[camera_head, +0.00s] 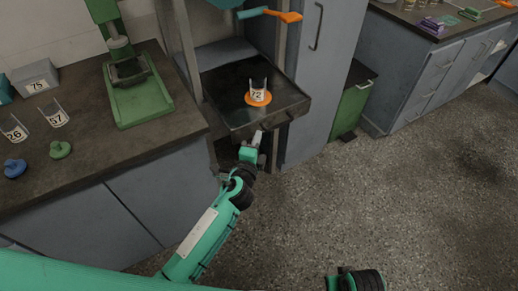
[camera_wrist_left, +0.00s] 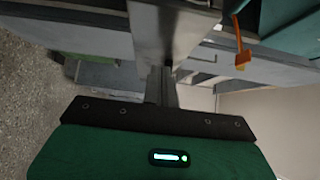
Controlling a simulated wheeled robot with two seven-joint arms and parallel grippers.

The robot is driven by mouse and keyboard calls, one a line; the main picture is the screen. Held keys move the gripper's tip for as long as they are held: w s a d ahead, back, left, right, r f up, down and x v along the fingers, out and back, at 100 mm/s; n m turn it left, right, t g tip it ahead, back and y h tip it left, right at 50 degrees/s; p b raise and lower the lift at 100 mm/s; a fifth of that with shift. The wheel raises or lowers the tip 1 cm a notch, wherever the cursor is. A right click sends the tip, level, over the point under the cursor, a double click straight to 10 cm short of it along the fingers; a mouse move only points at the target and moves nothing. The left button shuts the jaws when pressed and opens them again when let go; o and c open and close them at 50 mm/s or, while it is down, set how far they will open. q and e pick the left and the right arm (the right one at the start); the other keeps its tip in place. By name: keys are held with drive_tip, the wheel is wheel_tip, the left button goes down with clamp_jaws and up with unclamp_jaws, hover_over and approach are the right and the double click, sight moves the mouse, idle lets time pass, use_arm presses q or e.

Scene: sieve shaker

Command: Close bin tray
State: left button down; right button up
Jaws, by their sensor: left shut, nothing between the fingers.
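The bin tray (camera_head: 225,92) is a dark, flat tray that sticks out from a tall grey cabinet. A clear cup marked 72 (camera_head: 258,93) stands on an orange disc (camera_head: 249,101) on it. A handle (camera_head: 278,122) is on the tray's front face. My left gripper (camera_head: 262,134) is shut and empty, just in front of and a little below the tray's front edge. I cannot tell whether it touches. In the left wrist view its shut fingers (camera_wrist_left: 160,82) point at a grey metal surface close ahead.
A counter on the left holds a green press (camera_head: 140,90), a grey box marked 75 (camera_head: 36,77), cups marked 26 and 57, and blue and green knobs. An orange and teal tool (camera_head: 287,16) is above the tray. The floor at right is clear.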

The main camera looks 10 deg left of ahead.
sight(242, 121)
use_arm(q)
drive_tip(key=shift+w+a, duration=0.35)
drive_tip(key=shift+w, duration=0.15)
use_arm(e)
drive_tip(key=shift+f, duration=0.35)
use_arm(q)
drive_tip(key=w+a, duration=0.1)
drive_tip(key=w, duration=0.1)
drive_tip(key=w+a, duration=0.4)
drive_tip(key=shift+w, duration=0.4)
use_arm(e)
drive_tip(key=shift+r, duration=0.2)
drive_tip(key=shift+s, duration=0.1)
